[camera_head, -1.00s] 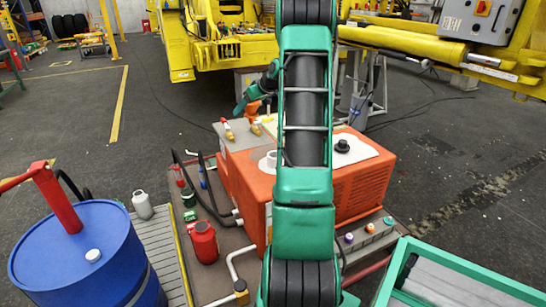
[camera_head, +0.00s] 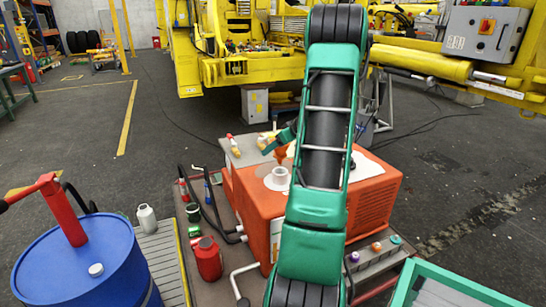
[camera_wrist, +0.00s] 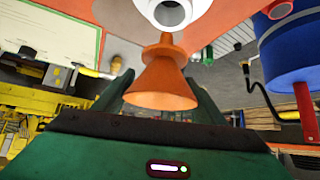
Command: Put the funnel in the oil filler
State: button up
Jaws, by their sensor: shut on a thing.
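The oil filler (camera_head: 277,178) is a white upright neck on a white disc, on top of the orange power unit (camera_head: 262,205). It also shows at the top of the wrist view as a white ring (camera_wrist: 150,14). My gripper (camera_head: 274,143) is just above and behind the filler, partly hidden by my arm. It is shut on the orange funnel (camera_wrist: 165,80), which hangs between the fingers. In the wrist view the funnel's narrow end points at the filler mouth; I cannot tell whether they touch. The funnel is partly visible in the head view (camera_head: 281,156).
A blue drum (camera_head: 95,245) with a red pump stands at the left. A red can (camera_head: 208,260) and small bottles stand beside the unit. A green-rimmed tray (camera_head: 455,280) is at lower right. Yellow boom machinery (camera_head: 245,68) fills the back.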

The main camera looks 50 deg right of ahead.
aim_at(275, 153)
jog(key=shift+f, duration=1.8)
jog(key=shift+f, duration=0.6)
jog(key=o, duration=1)
jog(key=shift+o, duration=0.2)
jog(key=shift+r, duration=0.1)
